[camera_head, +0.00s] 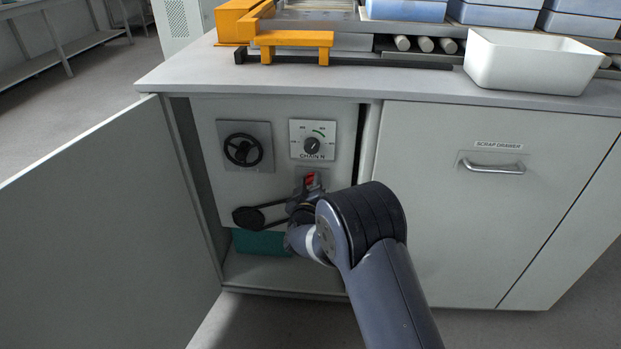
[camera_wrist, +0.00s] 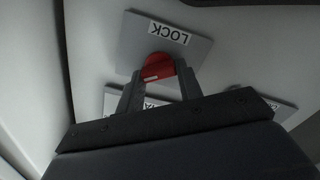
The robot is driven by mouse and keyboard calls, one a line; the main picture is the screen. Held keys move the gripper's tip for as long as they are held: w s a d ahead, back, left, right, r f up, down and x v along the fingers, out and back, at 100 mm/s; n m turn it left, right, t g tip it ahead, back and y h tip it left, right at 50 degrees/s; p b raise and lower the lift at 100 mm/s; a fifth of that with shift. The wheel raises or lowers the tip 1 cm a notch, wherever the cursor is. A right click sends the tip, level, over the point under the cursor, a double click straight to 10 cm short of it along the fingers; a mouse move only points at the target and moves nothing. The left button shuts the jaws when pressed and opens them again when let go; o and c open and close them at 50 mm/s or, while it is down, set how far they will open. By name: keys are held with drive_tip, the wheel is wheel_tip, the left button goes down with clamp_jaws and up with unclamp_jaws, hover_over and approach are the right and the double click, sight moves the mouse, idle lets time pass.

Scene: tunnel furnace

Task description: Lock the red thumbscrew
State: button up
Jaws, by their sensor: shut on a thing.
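The red thumbscrew (camera_head: 310,180) sits on a small plate below the CHAIN dial, inside the open cabinet. In the wrist view the red thumbscrew (camera_wrist: 157,69) shows under a LOCK label (camera_wrist: 168,33) on a grey plate. My gripper (camera_head: 306,188) reaches into the cabinet, and its two fingers (camera_wrist: 158,80) stand one on each side of the thumbscrew, shut on it. A short pale mark shows on the thumbscrew. The fingers and arm hide part of the thumbscrew and plate in the head view.
A black handwheel (camera_head: 243,150) and the CHAIN dial (camera_head: 312,141) are above the gripper. A black belt and pulley (camera_head: 248,217) lie to its left. The cabinet door (camera_head: 95,235) stands open at left. The scrap drawer (camera_head: 495,180) is closed at right.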

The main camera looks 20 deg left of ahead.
drive_tip(key=n+p, duration=0.2)
drive_tip(key=n, duration=0.3)
drive_tip(key=shift+a+n+p, duration=0.1)
drive_tip(key=shift+n+p, duration=0.2)
drive_tip(key=shift+p, duration=0.05)
drive_tip(key=shift+f+n+p, duration=0.15)
drive_tip(key=shift+n+p, duration=0.6)
drive_tip(key=shift+n, duration=1.45)
drive_tip(key=o, duration=1)
drive_tip(key=p+v, duration=0.2)
drive_tip(key=v, duration=0.9)
drive_tip(key=shift+w, duration=0.1)
